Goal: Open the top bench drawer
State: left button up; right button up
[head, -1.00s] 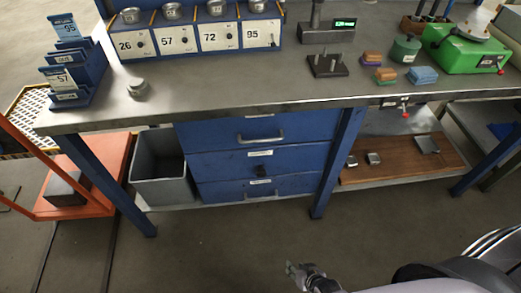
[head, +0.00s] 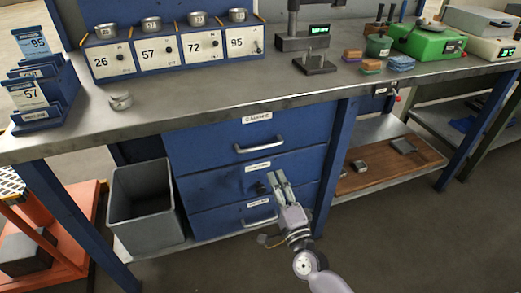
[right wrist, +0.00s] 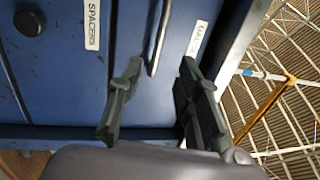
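The blue top bench drawer (head: 215,145) is shut, with a metal bar handle (head: 259,144) and a label reading like "CALIPERS" above it. My right gripper (head: 277,176) is below that handle in the head view, in front of the middle drawer (head: 222,181). In the right wrist view my right gripper (right wrist: 158,88) is open and empty. There the top drawer's handle (right wrist: 160,38) lies beyond the fingertips, between them in the picture. I see no contact with the handle. My left gripper is not in view.
The middle drawer has a black knob (head: 261,188) and the bottom drawer (head: 218,221) a bar handle. A grey bin (head: 146,205) stands left of the drawers. A blue bench leg (head: 336,165) is to their right.

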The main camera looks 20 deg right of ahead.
aim_at(260, 148)
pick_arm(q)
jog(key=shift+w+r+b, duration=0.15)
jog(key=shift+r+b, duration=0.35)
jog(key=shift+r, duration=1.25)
pick_arm(e)
jog(key=shift+w+a+r, duration=0.1)
jog(key=shift+w+r, duration=0.3)
jog(key=shift+w, duration=1.85)
jog(key=shift+w+a+r, duration=0.1)
jog(key=shift+w+r, duration=0.35)
jog(key=shift+w, duration=1.8)
jog(key=shift+w+a+r, duration=0.1)
jog(key=shift+w+r, duration=0.3)
jog(key=shift+w, duration=1.85)
grip_shut()
